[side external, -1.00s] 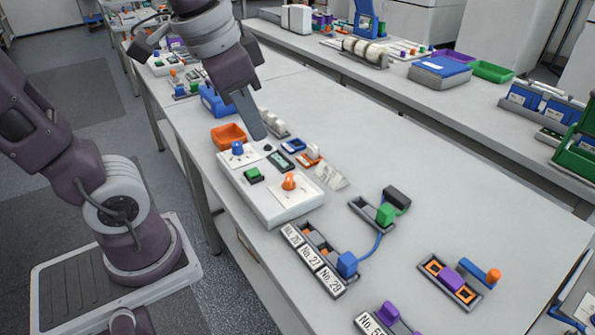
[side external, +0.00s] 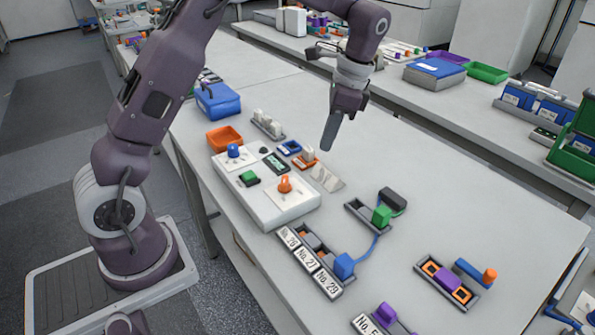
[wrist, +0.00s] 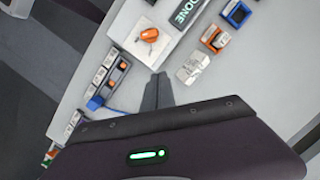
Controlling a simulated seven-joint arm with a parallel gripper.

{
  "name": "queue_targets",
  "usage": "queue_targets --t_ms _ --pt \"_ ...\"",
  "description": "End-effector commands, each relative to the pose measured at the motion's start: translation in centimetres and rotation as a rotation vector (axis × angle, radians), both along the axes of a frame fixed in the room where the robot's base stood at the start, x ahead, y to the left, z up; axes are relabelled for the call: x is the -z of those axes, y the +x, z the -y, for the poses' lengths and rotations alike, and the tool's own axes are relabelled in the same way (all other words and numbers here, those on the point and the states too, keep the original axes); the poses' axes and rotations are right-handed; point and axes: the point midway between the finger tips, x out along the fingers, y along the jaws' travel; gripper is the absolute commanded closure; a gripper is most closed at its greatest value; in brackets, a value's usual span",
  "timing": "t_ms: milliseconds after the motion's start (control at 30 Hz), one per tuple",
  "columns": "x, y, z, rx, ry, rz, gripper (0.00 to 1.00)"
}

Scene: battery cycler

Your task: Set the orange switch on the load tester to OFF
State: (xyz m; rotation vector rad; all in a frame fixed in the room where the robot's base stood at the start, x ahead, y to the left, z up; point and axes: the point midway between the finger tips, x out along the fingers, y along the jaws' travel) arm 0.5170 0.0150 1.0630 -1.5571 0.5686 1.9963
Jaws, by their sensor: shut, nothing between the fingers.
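The load tester (side external: 255,205) is a white box on the near bench, with a blue knob (side external: 233,151), a green button (side external: 249,178) and a small dark display (side external: 275,164). The orange switch (side external: 285,184) is a knob on a white plate at its right end. In the wrist view the orange switch (wrist: 149,35) shows near the top, next to a display reading DONE (wrist: 187,14). My gripper (side external: 329,146) is shut and empty, pointing down above the bench, to the right of and apart from the tester. Its closed fingers also show in the wrist view (wrist: 159,82). The switch's OFF marking is too small to read.
An orange bin (side external: 225,138) and a blue box (side external: 217,101) stand behind the tester. A white wedge-shaped block (side external: 328,177) lies beside it. A numbered holder (side external: 310,262) with a blue plug (side external: 344,265) is in front.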

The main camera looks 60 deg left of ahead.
Motion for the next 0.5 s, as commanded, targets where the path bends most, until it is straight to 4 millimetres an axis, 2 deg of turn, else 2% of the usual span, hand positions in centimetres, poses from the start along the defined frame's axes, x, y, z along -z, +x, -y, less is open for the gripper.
queue_targets --t_ms 167,500 --pt "2.1 -0.5 -0.3 0.000 0.000 -0.004 1.00" --pt "9.4 -1.9 -1.5 -0.002 -0.001 -0.003 1.00"
